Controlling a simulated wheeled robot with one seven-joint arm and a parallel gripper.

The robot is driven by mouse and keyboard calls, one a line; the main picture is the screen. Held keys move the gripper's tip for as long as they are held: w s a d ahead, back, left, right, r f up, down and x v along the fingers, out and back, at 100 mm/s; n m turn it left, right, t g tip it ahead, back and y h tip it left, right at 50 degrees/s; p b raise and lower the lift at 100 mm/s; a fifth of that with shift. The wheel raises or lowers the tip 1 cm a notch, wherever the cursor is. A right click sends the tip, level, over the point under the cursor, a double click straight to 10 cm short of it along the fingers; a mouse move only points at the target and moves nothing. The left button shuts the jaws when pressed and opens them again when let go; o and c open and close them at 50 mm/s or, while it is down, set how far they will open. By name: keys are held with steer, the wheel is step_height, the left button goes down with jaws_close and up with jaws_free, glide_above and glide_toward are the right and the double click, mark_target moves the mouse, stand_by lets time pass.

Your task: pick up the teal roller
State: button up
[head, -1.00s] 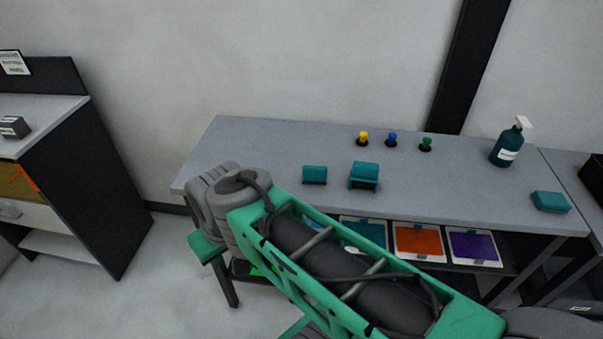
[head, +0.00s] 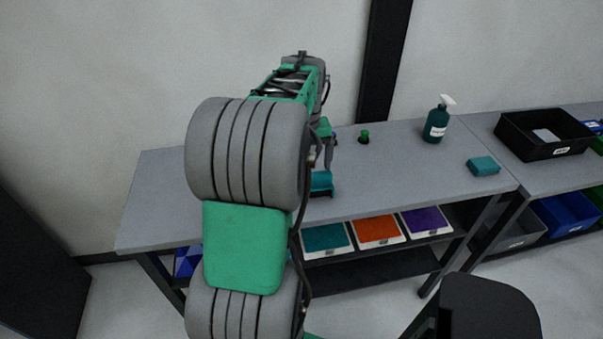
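A teal roller-like piece with a dark base (head: 321,184) sits on the grey table, partly covered by my arm. The smaller teal piece seen to its left earlier is hidden behind my arm. I cannot tell which of the two is the roller. My gripper (head: 329,155) seems to hang just above the visible teal piece, small and mostly masked by my arm links. Its fingers are not clear enough to show whether they are open, or whether they touch anything.
The table (head: 400,175) also holds a green-knobbed piece (head: 364,136), a teal spray bottle (head: 436,122) and a teal block (head: 483,166). Teal, orange (head: 377,230) and purple sheets lie on the shelf below. A black bin (head: 543,135) stands on the right table.

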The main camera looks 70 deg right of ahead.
mark_target(320, 174)
steer(key=s, duration=0.1)
steer(key=s+d, duration=0.1)
steer(key=s, duration=0.1)
steer(key=shift+s+d+f+m, duration=0.2)
steer(key=shift+d+f+m, duration=0.1)
steer(key=shift+f, duration=0.05)
step_height(320, 174, down, 8)
steer(key=shift+s+a+r+p, duration=0.1)
steer(key=shift+a+p, duration=0.05)
steer(key=shift+p, duration=0.5)
steer(key=c, duration=1.5)
steer(key=shift+c, duration=0.2)
steer(key=shift+r, duration=0.2)
steer(key=shift+r, duration=0.3)
step_height(320, 174, up, 3)
steer(key=shift+a+f+b, duration=0.1)
steer(key=shift+f+b, duration=0.05)
steer(key=shift+b, duration=0.25)
steer(key=a+r+b, duration=0.1)
steer(key=a+r, duration=0.3)
steer(key=a, duration=0.3)
steer(key=s+a+r+b, duration=0.1)
steer(key=a+r+b, duration=0.1)
steer(key=a+r, duration=0.3)
steer(key=shift+s+a+r, duration=0.15)
steer(key=shift+a+r, duration=0.05)
steer(key=shift+a, duration=0.7)
